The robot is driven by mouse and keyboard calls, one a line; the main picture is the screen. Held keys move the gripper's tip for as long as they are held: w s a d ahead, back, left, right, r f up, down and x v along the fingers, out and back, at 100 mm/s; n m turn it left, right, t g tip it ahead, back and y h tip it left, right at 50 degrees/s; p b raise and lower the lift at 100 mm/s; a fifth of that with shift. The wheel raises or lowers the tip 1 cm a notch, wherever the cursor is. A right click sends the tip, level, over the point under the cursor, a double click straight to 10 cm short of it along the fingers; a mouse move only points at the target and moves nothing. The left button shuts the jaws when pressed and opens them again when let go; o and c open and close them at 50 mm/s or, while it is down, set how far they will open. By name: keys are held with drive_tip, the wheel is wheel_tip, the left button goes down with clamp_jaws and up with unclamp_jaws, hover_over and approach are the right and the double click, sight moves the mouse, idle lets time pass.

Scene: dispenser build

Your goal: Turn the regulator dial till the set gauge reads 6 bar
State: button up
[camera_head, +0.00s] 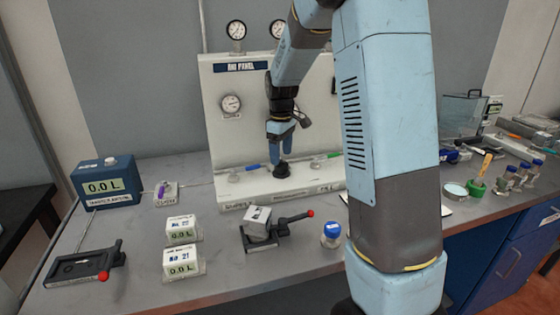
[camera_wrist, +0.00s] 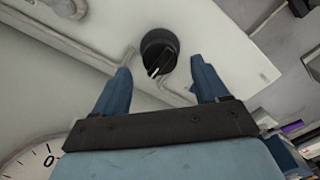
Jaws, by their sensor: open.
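The black regulator dial (camera_head: 282,169) sits on the base of the white gas panel (camera_head: 222,150). In the wrist view the dial (camera_wrist: 159,52) is a round black knob with a white pointer line, lying between and just beyond my two blue fingertips. My gripper (camera_head: 282,150) is open above the dial, with a gap on both sides; I cannot tell if it touches. A round gauge (camera_head: 231,105) is on the panel face, and part of a gauge face (camera_wrist: 30,162) shows in the wrist view. Two more gauges (camera_head: 236,30) (camera_head: 279,29) stand on top; no needle reading is legible.
In front are a clamp with a red-tipped lever (camera_head: 280,226), display boxes (camera_head: 181,230) (camera_head: 181,262) and a blue-capped jar (camera_head: 331,234). A blue meter box (camera_head: 106,183) stands left.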

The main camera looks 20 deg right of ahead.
sight(281, 160)
drive_tip(key=shift+f, duration=1.6)
drive_tip(key=shift+c, duration=0.3)
drive_tip(key=c, duration=0.9)
drive_tip(key=shift+a, duration=0.25)
drive_tip(key=shift+c, duration=0.4)
drive_tip(key=shift+d, duration=0.15)
